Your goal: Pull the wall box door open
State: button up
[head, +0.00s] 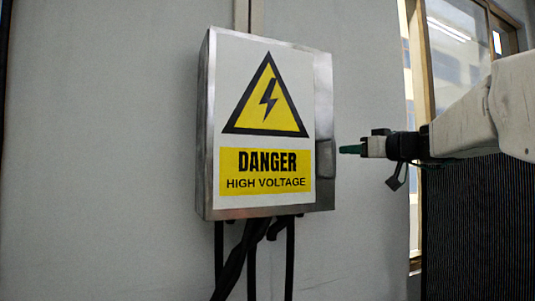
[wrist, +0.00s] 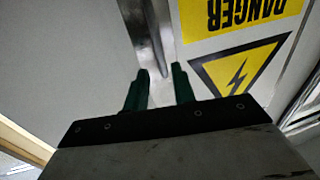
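The wall box (head: 206,130) is a grey metal case on the wall, and its door (head: 232,80) looks closed. The door carries a white panel with a yellow high-voltage triangle and a DANGER label. A small grey handle (head: 326,158) sits low on the door's right edge. My gripper (head: 343,149) is just right of the handle in the head view, with a small gap between them. In the wrist view my gripper (wrist: 161,72) has two green fingers apart with nothing between them. The box's metal edge (wrist: 160,30) lies ahead of them, and the upside-down door label is to the right.
Black cables (head: 250,250) hang below the box, and a conduit (head: 256,16) runs up from its top. A window frame (head: 415,60) and a dark ribbed panel (head: 475,220) stand at the right. The space in front of the box looks clear.

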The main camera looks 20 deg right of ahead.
aim_at(335, 151)
jog(key=x, duration=0.6)
jog(key=shift+w+a, duration=0.2)
jog(key=shift+w, duration=0.05)
grip_shut()
